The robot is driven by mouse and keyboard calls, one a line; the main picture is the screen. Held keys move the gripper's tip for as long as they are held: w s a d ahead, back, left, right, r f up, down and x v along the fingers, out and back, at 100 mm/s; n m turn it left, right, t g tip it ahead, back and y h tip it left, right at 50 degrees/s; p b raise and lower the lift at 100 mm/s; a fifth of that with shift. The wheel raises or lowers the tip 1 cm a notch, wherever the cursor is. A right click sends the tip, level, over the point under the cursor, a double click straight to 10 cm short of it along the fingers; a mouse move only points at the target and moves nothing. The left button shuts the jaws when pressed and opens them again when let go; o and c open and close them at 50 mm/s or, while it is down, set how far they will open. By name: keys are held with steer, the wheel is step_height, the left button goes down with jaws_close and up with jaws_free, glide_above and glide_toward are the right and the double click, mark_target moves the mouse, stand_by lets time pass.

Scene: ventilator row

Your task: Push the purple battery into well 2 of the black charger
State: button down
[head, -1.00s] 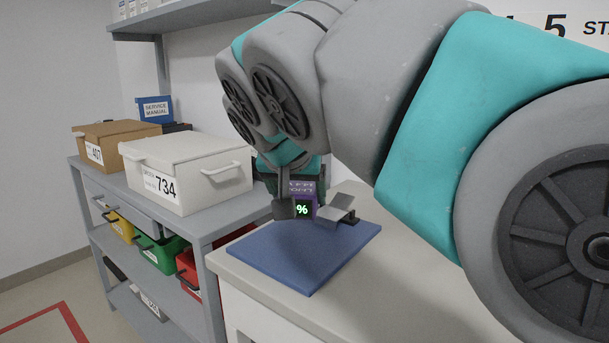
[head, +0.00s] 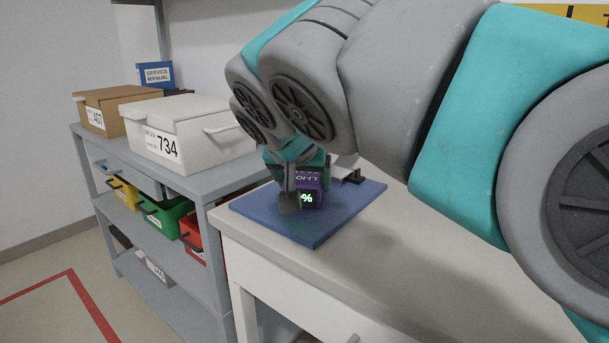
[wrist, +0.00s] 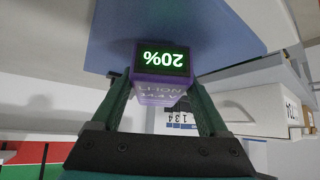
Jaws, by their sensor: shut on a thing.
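The purple battery (head: 311,184) is in my gripper (head: 303,197), over the blue mat in the head view. Its lit green percent display faces the head camera, and the arm partly covers it. In the wrist view the battery (wrist: 160,90) sits between both fingers of my shut gripper (wrist: 162,88), with a display reading 20% and a LI-ION label. I cannot tell whether it touches the mat. A grey and black object (head: 350,174) stands on the mat behind and right of the battery, partly hidden. I cannot tell if it is the black charger; no wells are visible.
The blue mat (head: 318,233) lies on a pale bench (head: 400,240); its front part is clear. A grey shelf unit (head: 205,187) at left holds a white box (head: 188,140), a brown box (head: 112,98) and coloured bins (head: 165,222) below.

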steer(key=shift+f, duration=0.45)
jaws_free()
steer(key=shift+r, duration=0.1)
steer(key=v, duration=0.7)
steer(key=shift+r, duration=0.25)
step_height(320, 180, up, 8)
steer(key=p, duration=0.4)
steer(key=shift+s, duration=0.15)
